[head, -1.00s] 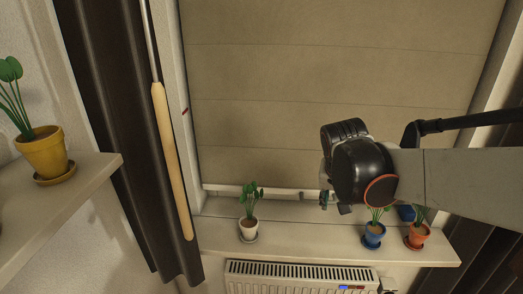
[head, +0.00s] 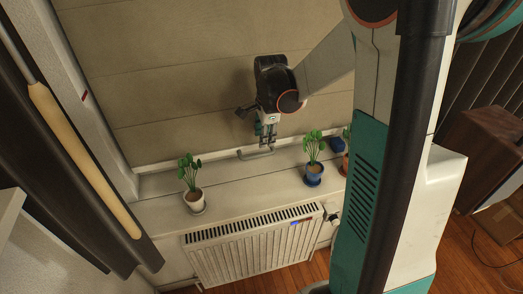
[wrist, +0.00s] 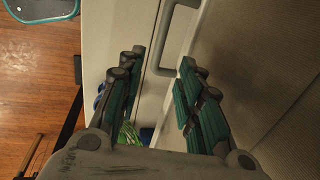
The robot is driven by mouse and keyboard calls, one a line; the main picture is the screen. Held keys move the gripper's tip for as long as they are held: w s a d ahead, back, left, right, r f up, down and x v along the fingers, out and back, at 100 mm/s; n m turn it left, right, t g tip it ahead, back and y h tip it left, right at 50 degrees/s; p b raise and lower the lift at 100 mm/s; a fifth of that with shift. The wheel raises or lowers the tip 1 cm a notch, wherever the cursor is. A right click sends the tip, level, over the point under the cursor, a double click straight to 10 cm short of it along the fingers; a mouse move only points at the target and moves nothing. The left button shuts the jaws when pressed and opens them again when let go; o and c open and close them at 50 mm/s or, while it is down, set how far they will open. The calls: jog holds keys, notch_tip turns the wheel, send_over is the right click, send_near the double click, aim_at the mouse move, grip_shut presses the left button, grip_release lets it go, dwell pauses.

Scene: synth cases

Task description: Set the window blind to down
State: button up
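The beige window blind (head: 160,85) covers the visible window, with its pale bottom rail (head: 165,161) close to the sill. A grey handle (head: 256,154) sits on the bottom rail; it also shows in the wrist view (wrist: 168,42). My gripper (head: 265,146) is just above the handle in the head view. In the wrist view my gripper (wrist: 160,62) has its two fingers apart with nothing between them. The handle lies just beyond the fingertips, apparently not gripped. The top of the blind is out of view.
A radiator (head: 255,250) is below. A dark curtain (head: 60,170) and a wooden-handled rod (head: 85,160) are at left. My arm blocks part of the right side.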

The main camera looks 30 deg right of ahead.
aim_at(263, 154)
jog(key=f, duration=0.3)
jog(key=w+f+b, duration=0.1)
jog(key=f, duration=0.4)
jog(key=shift+w+d+f, duration=0.2)
jog(key=shift+w+f, duration=0.1)
jog(key=shift+f, duration=0.05)
jog(key=shift+c, duration=0.3)
grip_shut()
